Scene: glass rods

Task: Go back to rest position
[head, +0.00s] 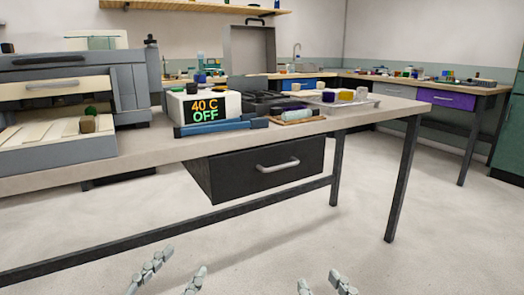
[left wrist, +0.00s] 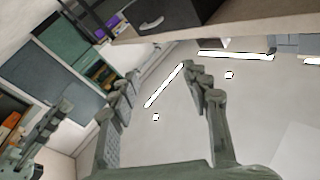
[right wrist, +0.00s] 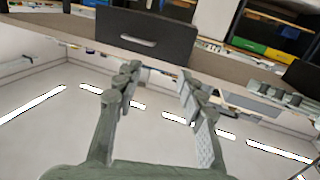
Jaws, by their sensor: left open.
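My left gripper (head: 183,260) shows at the bottom of the head view, low in front of the workbench, with its fingers apart. In the left wrist view the left gripper (left wrist: 159,72) is open with nothing between its fingers. My right gripper (head: 318,277) shows at the bottom edge of the head view, to the right of the left one. In the right wrist view the right gripper (right wrist: 158,72) is open and empty. Both grippers are apart from the bench and touch nothing visible.
The workbench (head: 360,118) stands ahead, with a closed black drawer (head: 255,168) under it. On it are a white device reading "40 C OFF" (head: 206,108), a blue bar-shaped item (head: 220,126), a grey machine (head: 75,90) and a tray of small items. The floor before it is clear.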

